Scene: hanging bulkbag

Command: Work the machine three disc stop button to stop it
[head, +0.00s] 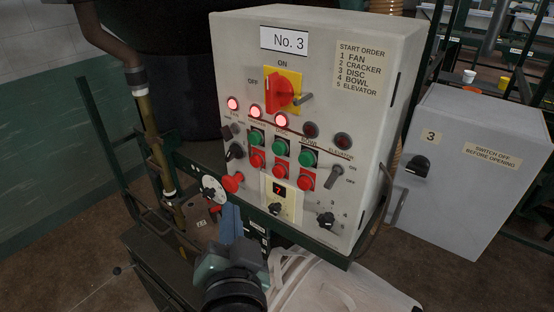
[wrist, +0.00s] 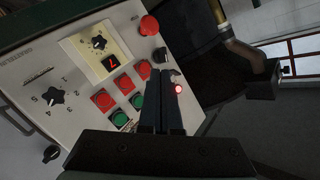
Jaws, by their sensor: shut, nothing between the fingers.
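The grey control box marked No. 3 (head: 230,60) faces me in the head view. Its disc stop button (head: 281,170) is the middle red one in the row below the green buttons. The disc lamp (head: 282,120) is lit. In the wrist view the disc stop button (wrist: 127,85) is the middle of three red buttons, left of my fingers and uncovered. My gripper (wrist: 164,72) is shut and empty, its tips beside the end red button (wrist: 146,70); I cannot tell whether they touch the panel. The fingers are not clear in the head view.
Fan and cracker lamps are lit; bowl and elevator lamps (head: 311,130) are dark. A red mushroom knob (head: 233,183) juts from the panel's left, near a black knob (head: 235,151). A red-yellow main switch (head: 283,90) sits above. A second grey box (head: 470,190) stands right.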

